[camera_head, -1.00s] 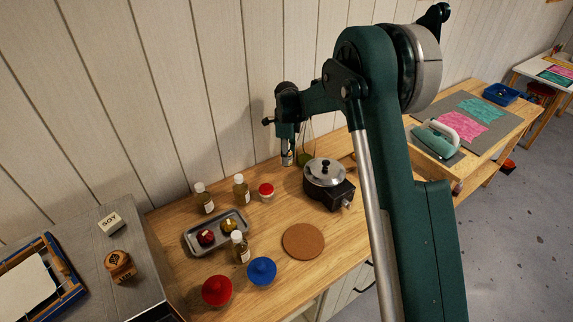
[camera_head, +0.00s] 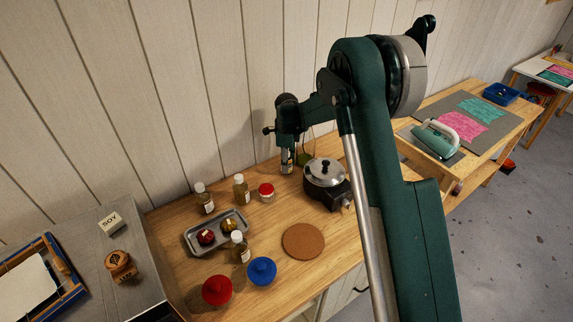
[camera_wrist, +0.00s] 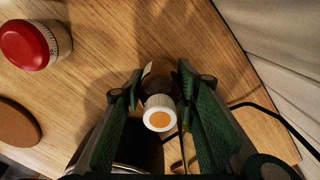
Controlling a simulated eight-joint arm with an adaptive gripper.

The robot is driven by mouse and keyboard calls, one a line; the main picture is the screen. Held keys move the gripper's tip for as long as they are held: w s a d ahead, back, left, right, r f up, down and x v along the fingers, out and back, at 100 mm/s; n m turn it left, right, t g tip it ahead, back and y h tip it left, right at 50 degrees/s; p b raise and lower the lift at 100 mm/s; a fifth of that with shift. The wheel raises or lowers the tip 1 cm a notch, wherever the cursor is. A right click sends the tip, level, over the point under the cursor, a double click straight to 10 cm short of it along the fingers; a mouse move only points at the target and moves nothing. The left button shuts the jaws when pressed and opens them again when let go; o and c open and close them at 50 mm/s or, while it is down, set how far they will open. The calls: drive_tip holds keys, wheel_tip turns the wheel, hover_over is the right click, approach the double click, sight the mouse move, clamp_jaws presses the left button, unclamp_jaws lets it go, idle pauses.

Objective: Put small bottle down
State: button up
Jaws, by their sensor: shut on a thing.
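My gripper (camera_head: 287,148) is shut on a small bottle (camera_head: 287,164) near the back edge of the wooden bench. In the wrist view the small bottle (camera_wrist: 160,112) stands between the two green fingers (camera_wrist: 160,110), its white cap with an orange disc facing the camera. Its dark body is partly hidden by the cap and fingers. In the head view it hangs upright below the gripper, low over the bench top (camera_head: 335,275). I cannot tell whether its base touches the wood.
A lidded pot (camera_head: 325,173) on a black burner stands close to the right. A red-lidded jar (camera_head: 266,192) is to the left, with several similar bottles beyond. A cork mat (camera_head: 303,241), grey tray (camera_head: 190,238), red pot (camera_head: 217,290) and blue pot (camera_head: 262,271) are nearer. A dark cable (camera_wrist: 265,105) runs beside the bottle.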

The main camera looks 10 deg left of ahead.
drive_tip(key=shift+f, duration=0.15)
drive_tip(key=o, duration=0.9)
wheel_tip(320, 180, up, 12)
drive_tip(key=shift+r, duration=0.2)
idle(0.7)
drive_tip(key=shift+d, duration=0.1)
